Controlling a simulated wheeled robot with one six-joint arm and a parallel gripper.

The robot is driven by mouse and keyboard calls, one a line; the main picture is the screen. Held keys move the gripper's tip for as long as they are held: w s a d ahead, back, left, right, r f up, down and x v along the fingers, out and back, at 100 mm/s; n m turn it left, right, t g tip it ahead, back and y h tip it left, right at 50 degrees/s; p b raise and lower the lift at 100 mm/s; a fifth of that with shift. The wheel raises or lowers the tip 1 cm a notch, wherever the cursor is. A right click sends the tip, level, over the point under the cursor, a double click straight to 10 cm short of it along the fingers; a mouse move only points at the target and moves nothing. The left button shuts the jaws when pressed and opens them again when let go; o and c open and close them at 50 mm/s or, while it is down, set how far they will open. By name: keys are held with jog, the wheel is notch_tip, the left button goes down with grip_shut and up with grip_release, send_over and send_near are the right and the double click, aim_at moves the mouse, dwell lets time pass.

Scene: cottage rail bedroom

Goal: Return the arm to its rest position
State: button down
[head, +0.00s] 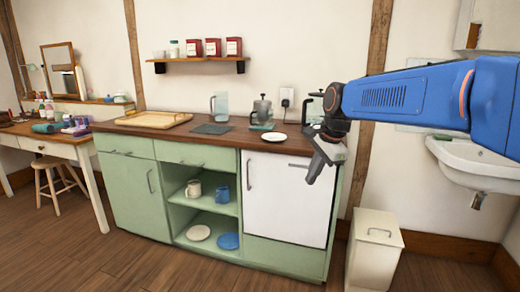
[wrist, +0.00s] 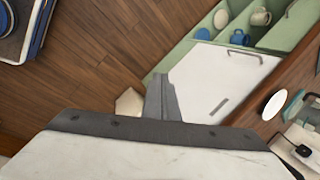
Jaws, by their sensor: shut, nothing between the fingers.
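My arm is blue and reaches in from the right in the head view. My gripper (head: 316,172) is at its end, pointing down in front of the right end of the counter. In the wrist view my gripper (wrist: 161,92) shows with its grey fingers together and nothing between them. It is apart from the white door panel (head: 285,200) of the green cabinet, which stands behind it in the head view.
The wooden counter (head: 240,135) carries a tray (head: 154,119), a glass pitcher (head: 219,106), a press pot (head: 262,111) and a white plate (head: 274,137). A white bin (head: 376,245) stands on the floor below my arm. A sink (head: 480,165) is at right. The floor in front is clear.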

jog(key=s+d+f+n, duration=0.4)
jog(key=s, duration=0.6)
jog(key=s+d+f+n+h, duration=0.1)
jog(key=s+d+f+n, duration=0.4)
jog(key=s, duration=0.6)
jog(key=s+d+f+n+t+h, duration=0.1)
jog(key=s+d+f+n, duration=0.3)
jog(key=s, duration=0.7)
jog(key=shift+s+d+f, duration=0.15)
jog(key=shift+f, duration=0.05)
